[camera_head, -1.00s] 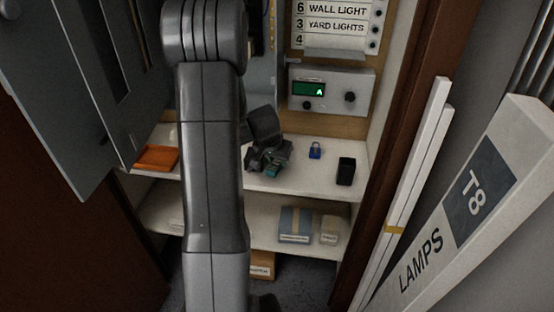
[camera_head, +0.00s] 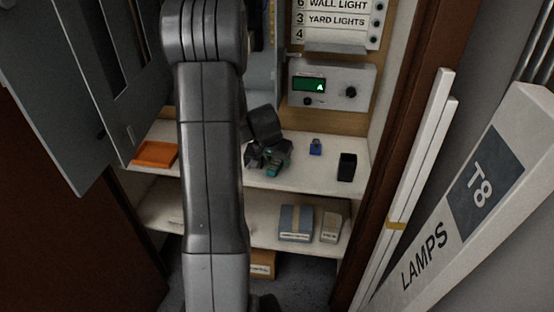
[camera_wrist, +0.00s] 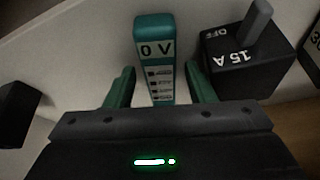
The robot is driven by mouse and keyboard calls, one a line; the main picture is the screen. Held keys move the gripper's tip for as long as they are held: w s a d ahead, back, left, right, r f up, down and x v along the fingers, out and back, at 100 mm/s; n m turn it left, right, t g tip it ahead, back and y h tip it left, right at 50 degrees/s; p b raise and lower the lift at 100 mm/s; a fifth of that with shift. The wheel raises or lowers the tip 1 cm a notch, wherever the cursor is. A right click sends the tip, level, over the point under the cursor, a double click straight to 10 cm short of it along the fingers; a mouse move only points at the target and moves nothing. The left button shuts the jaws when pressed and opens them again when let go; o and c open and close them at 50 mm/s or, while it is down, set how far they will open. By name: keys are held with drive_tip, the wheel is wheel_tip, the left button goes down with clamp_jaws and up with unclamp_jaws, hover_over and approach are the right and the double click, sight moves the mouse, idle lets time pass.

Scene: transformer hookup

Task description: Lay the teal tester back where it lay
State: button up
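The teal tester (camera_wrist: 153,60) shows in the wrist view with its 0 V display facing the camera. It lies between the two green fingers of my gripper (camera_wrist: 159,72), with a narrow gap visible on each side, so the fingers look open around it. Its lower end is hidden behind the gripper body. In the head view my gripper (camera_head: 268,157) is low at the shelf (camera_head: 300,178), and a small teal patch of the tester (camera_head: 272,170) shows at its fingers. Whether the tester rests fully on the shelf is hard to tell.
A black 15 A switch block (camera_wrist: 240,62) stands close right of the tester in the wrist view. On the shelf are a blue padlock (camera_head: 315,147), a black block (camera_head: 346,167) and an orange tray (camera_head: 155,154). A panel with a green display (camera_head: 309,85) is behind.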

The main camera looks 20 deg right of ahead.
drive_tip(key=shift+o, duration=0.3)
drive_tip(key=v, duration=1.4)
drive_tip(key=shift+p, duration=0.45)
drive_tip(key=shift+d+f, duration=0.1)
drive_tip(key=x, duration=1.3)
drive_tip(key=shift+w+d+f+b, duration=0.1)
drive_tip(key=shift+w+f+b, duration=0.1)
drive_tip(key=shift+f+b, duration=0.15)
drive_tip(key=shift+r, duration=0.2)
